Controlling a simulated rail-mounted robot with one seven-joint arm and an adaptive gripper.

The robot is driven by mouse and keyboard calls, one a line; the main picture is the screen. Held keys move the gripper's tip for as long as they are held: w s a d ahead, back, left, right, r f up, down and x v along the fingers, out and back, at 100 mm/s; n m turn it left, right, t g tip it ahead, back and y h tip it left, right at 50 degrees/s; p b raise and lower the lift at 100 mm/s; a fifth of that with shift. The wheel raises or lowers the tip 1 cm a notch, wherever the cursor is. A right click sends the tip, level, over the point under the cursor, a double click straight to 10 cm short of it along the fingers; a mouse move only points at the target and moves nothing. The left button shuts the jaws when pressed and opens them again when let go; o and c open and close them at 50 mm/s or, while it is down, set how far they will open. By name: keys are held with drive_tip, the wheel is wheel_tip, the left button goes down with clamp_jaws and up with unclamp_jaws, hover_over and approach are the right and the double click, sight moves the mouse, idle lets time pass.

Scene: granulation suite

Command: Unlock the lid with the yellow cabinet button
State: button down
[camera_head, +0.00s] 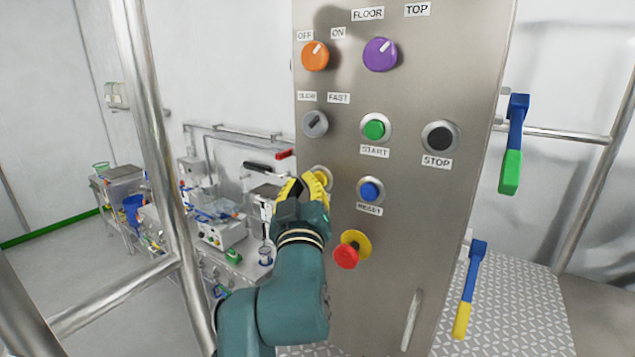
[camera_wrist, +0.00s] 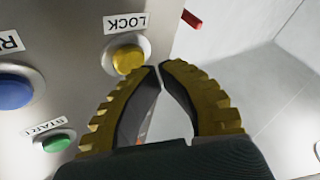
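The yellow button (camera_wrist: 128,60) sits in a round metal collar under a LOCK label (camera_wrist: 126,22) in the wrist view. In the head view my gripper covers most of it, and part of its collar (camera_head: 325,174) shows. My gripper (camera_head: 305,184) is in front of the cabinet panel (camera_head: 395,220). In the wrist view the tips of its yellow ribbed fingers (camera_wrist: 160,66) come together just right of the yellow button, with nothing held between them. I cannot tell whether a tip touches the button.
The blue RESET button (camera_head: 370,191), green START button (camera_head: 375,128) and black STOP button (camera_head: 440,136) are close by. A red emergency knob (camera_head: 347,256) is below. A metal rail post (camera_head: 155,140) stands at left.

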drive_tip(key=shift+s+a, duration=0.1)
drive_tip(key=shift+s, duration=0.05)
drive_tip(key=s+a, duration=0.1)
drive_tip(key=s, duration=0.1)
drive_tip(key=s+a+b, duration=0.1)
drive_tip(key=s+a, duration=0.1)
idle(0.5)
idle(2.4)
